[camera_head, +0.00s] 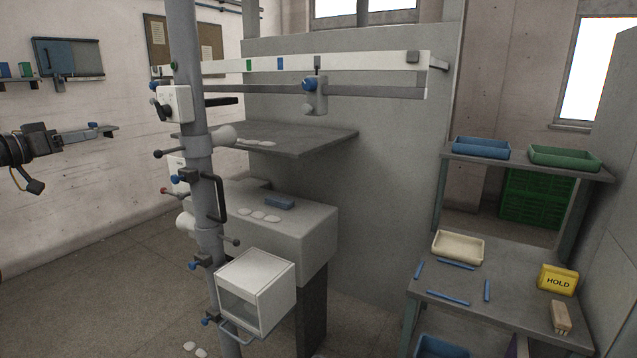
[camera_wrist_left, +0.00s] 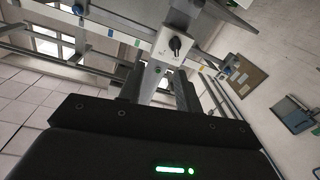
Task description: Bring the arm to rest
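My left gripper (camera_head: 42,162) hangs in the air at the left edge of the head view, with its arm mostly out of frame. Its two dark fingers stand apart with nothing between them. In the left wrist view the fingers (camera_wrist_left: 160,84) rise above the dark gripper body, with a gap through which the grey machine shows behind. The gripper is apart from the machine's grey post (camera_head: 196,135) and touches nothing. My right gripper is in neither view.
The post carries a white switch box (camera_head: 174,103), levers and an open-fronted white box (camera_head: 255,290). A bench (camera_head: 470,290) with a cream tray (camera_head: 458,247) and yellow HOLD block (camera_head: 557,280) stands right.

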